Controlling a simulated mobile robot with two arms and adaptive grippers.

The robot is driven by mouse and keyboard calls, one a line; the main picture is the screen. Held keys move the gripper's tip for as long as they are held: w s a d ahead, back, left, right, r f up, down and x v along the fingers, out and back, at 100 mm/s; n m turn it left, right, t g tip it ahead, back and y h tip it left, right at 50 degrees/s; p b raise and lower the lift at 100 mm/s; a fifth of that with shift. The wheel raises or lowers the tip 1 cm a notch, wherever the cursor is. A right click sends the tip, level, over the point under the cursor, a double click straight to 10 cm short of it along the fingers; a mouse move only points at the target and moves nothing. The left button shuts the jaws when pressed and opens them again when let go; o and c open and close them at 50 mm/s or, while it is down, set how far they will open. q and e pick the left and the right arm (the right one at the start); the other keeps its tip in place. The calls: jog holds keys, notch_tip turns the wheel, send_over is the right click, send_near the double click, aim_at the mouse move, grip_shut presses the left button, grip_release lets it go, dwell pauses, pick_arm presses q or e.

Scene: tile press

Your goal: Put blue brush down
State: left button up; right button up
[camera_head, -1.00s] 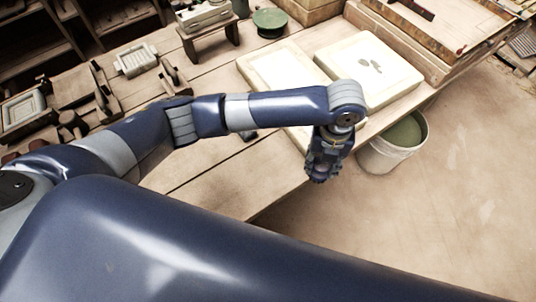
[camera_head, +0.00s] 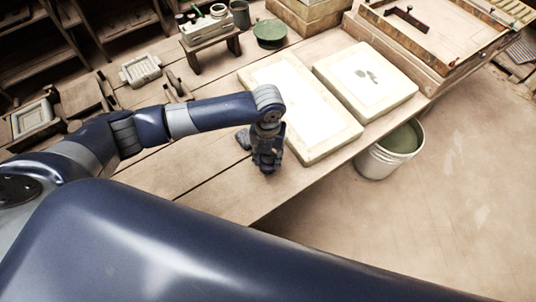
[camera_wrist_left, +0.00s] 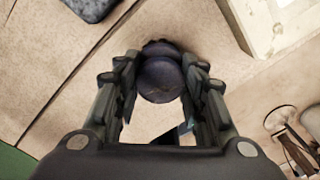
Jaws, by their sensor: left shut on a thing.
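My left gripper (camera_head: 267,158) points down over the wooden table (camera_head: 215,190), just left of the near white slab. In the left wrist view the gripper (camera_wrist_left: 160,105) is shut on a dark bluish, rounded thing (camera_wrist_left: 160,80), which I take to be the blue brush. Only its rounded end shows between the fingers; bristles are hidden. In the head view the gripper hides the brush, and I cannot tell whether it touches the table. My right gripper is not in view.
A dark grey lump (camera_head: 243,138) lies beside the gripper; it also shows in the left wrist view (camera_wrist_left: 90,6). Two pale slabs (camera_head: 335,148) (camera_head: 400,98) lie to the right. A white bucket (camera_head: 375,163) stands past the table edge. The front table boards are clear.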

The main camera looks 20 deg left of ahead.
pick_arm(q)
jog(key=shift+f, duration=0.35)
jog(key=shift+f, duration=0.2)
jog(key=o, duration=1)
jog(key=shift+o, duration=0.2)
jog(key=shift+r, duration=0.1)
